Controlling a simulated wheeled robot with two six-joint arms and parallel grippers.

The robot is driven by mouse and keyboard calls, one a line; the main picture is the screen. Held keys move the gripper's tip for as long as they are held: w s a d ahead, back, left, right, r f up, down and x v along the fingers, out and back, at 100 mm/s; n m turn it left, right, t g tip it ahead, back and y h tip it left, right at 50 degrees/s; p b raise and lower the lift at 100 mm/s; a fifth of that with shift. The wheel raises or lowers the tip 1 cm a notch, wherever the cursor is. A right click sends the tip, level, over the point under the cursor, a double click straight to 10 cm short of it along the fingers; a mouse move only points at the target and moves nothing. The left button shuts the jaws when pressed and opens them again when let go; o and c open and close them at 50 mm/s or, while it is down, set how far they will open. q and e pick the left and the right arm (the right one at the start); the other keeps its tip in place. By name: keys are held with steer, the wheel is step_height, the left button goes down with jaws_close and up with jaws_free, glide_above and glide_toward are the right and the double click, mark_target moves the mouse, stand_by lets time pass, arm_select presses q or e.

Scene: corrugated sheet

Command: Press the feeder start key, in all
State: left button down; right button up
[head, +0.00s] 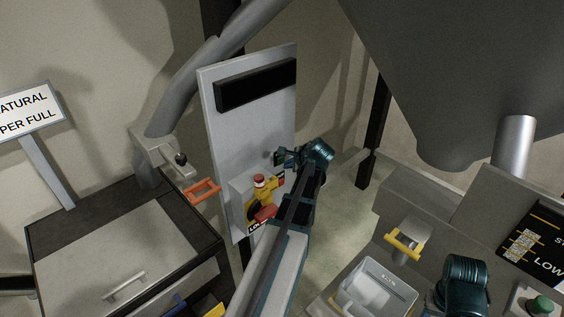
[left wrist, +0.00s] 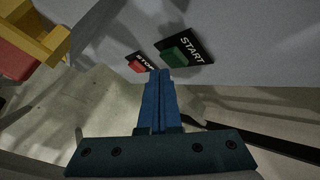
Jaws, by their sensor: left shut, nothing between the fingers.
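The green START key (left wrist: 175,56) sits on a black label plate on the grey panel in the left wrist view. The red STOP key (left wrist: 137,66) is just to its left. My left gripper (left wrist: 158,74) is shut and empty, its blue fingertips just below and between the two keys in that view. I cannot tell whether they touch anything. In the head view, my left gripper (head: 284,158) is at the right edge of the upright grey panel (head: 230,135), and the arm hides part of the panel's lower right. My right gripper does not show.
A yellow and red switch (head: 261,190) with a red lock tag (head: 262,214) is close left of my left arm. An orange handle (head: 202,190) is further left. A clear bin (head: 378,290) and yellow handle (head: 404,243) are to the right, below a large hopper (head: 450,70).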

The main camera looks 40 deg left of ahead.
arm_select(q)
steer(key=shift+d, duration=0.2)
steer(key=d, duration=0.4)
steer(key=shift+s+d, duration=0.2)
steer(key=shift+d, duration=0.15)
stand_by(1.0)
